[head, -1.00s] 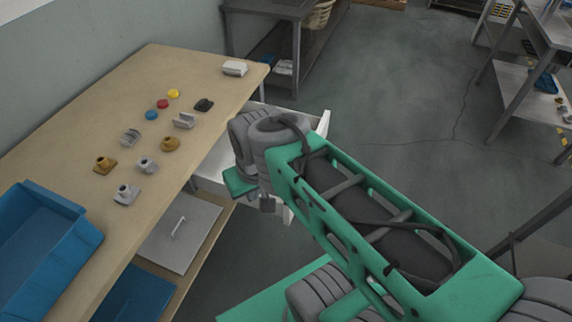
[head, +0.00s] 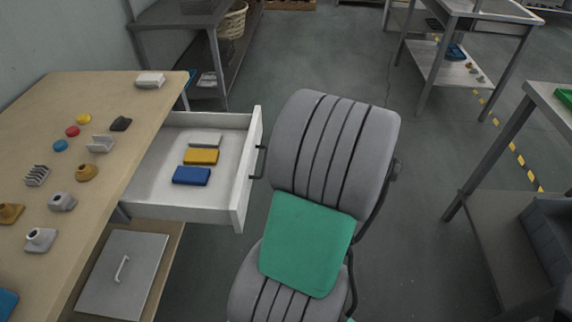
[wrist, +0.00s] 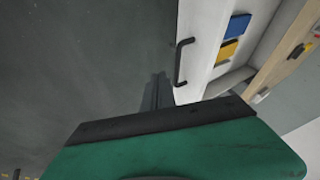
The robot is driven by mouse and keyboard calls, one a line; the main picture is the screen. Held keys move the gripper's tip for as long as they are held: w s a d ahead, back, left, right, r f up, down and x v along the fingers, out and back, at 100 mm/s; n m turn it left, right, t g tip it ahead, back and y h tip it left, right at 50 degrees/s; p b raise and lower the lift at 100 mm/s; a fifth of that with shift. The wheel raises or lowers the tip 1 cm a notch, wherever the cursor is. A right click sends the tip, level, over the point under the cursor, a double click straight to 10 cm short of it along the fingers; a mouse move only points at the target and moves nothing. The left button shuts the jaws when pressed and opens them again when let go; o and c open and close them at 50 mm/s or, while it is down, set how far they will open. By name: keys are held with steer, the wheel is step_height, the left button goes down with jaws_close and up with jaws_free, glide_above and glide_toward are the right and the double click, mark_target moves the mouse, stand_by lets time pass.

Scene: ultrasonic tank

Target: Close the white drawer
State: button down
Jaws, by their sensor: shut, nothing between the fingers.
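The white drawer (head: 245,185) is pulled out from under the wooden table in the head view. A blue block (head: 192,175), a yellow block (head: 201,156) and a grey block (head: 205,140) lie inside it. Its dark handle (head: 261,161) is on the outer front face. In the wrist view the drawer front (wrist: 207,55) is right of centre, with the handle (wrist: 181,62) on it. My gripper (wrist: 157,84) is shut and empty, beside the drawer front on its outer side and apart from the handle in that picture. In the head view my arm hides the fingers.
The wooden table (head: 95,95) holds several small parts along the left. A grey panel with a handle (head: 120,275) lies on the lower shelf. A grey rack (head: 195,15) stands behind. Floor is open to the right, up to a metal bench (head: 475,25).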

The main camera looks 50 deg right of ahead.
steer(key=w+a+f, duration=0.2)
steer(key=w+f, duration=0.5)
steer(key=shift+w+a+f+b, duration=0.15)
steer(key=shift+w+b, duration=0.05)
steer(key=shift+b, duration=0.1)
